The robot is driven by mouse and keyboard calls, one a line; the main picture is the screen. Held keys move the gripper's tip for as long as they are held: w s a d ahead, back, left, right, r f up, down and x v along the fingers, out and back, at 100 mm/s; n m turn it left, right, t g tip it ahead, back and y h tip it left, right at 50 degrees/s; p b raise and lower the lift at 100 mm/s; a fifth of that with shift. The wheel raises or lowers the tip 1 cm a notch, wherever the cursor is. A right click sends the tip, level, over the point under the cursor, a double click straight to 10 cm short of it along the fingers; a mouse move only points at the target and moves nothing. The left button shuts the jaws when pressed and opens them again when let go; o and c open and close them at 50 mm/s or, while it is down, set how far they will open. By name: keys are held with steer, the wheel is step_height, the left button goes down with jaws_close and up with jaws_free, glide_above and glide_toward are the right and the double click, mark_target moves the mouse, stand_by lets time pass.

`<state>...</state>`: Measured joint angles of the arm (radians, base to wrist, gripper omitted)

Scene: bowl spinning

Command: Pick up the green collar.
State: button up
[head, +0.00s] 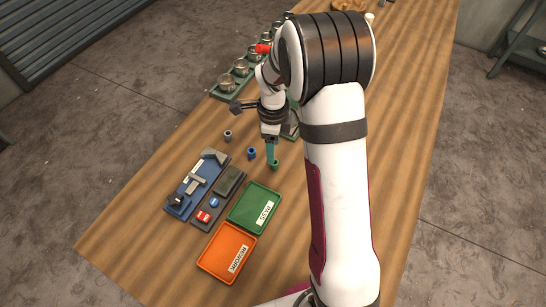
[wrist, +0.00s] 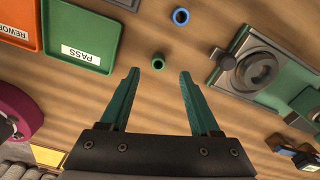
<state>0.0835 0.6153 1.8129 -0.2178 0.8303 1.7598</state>
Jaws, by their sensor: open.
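The green collar (wrist: 158,61) is a small ring standing on the wooden table. It also shows in the head view (head: 275,165), just below my fingertips. My gripper (wrist: 160,73) is open, its two teal fingers apart with nothing between them. In the wrist view the collar lies just past the fingertips, about midway between them. In the head view my gripper (head: 272,158) points down close over the collar; I cannot tell the exact gap.
A blue collar (head: 251,153) and a grey collar (head: 228,135) stand to the left. A green PASS tray (head: 246,217) and an orange REWORK tray (head: 215,269) lie nearer. A blue tool tray (head: 179,209) is at left. In the wrist view a green-and-grey fixture (wrist: 219,81) stands at right.

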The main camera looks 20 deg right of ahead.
mark_target(275, 165)
steer(key=f, duration=0.6)
steer(key=shift+s+d, duration=0.1)
steer(key=shift+s, duration=0.1)
steer(key=shift+r, duration=0.1)
jaws_close()
